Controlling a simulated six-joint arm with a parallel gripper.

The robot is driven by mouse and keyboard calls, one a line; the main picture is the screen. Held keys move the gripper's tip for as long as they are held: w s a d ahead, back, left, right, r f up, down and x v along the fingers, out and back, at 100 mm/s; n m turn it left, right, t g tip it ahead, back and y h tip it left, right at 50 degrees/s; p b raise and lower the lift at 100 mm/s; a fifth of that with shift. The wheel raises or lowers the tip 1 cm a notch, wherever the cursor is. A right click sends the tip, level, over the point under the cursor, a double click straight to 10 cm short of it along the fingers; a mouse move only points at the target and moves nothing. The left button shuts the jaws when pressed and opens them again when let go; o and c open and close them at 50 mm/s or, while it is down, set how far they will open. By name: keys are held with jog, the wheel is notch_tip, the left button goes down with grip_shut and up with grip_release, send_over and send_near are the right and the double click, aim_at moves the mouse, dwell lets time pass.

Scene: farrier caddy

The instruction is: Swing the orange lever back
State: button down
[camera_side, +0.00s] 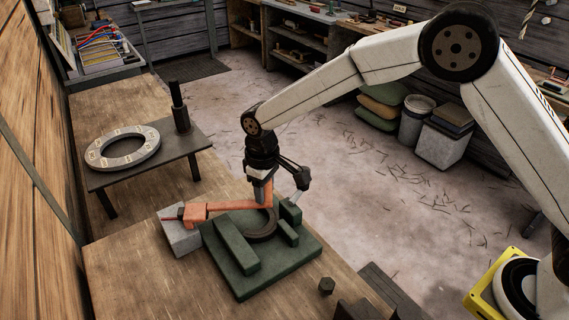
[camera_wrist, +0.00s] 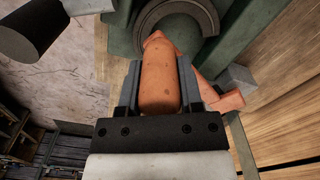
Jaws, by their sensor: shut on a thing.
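One end has an orange block beside a grey block, and an upright orange part rises at the other end. My gripper (camera_side: 264,182) points down over the fixture and is shut on the upright orange part. In the wrist view my gripper (camera_wrist: 160,90) has a finger on each side of the orange lever (camera_wrist: 158,85). A dark ring (camera_side: 262,228) sits in the fixture, partly hidden behind the lever and gripper.
The grey block (camera_side: 180,236) stands left of the fixture. A small dark table (camera_side: 150,168) behind it holds a pale ring (camera_side: 122,148) and a dark post (camera_side: 179,108). A dark hex nut (camera_side: 326,286) lies at the bench's front right. Bare bench (camera_side: 130,275) lies left of the fixture.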

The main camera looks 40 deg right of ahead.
jog(key=w+n, duration=0.1)
jog(key=w+d+n, duration=0.1)
jog(key=w, duration=0.1)
jog(key=w+n, duration=0.1)
jog(key=n, duration=0.1)
jog(key=shift+w+d, duration=0.25)
jog(key=shift+w, duration=0.05)
jog(key=shift+w+n, duration=1)
jog(key=shift+w, duration=0.05)
jog(key=shift+r, duration=0.1)
jog(key=shift+c, duration=1.3)
grip_release()
jog(key=shift+d, duration=0.1)
notch_tip(320, 180, up, 8)
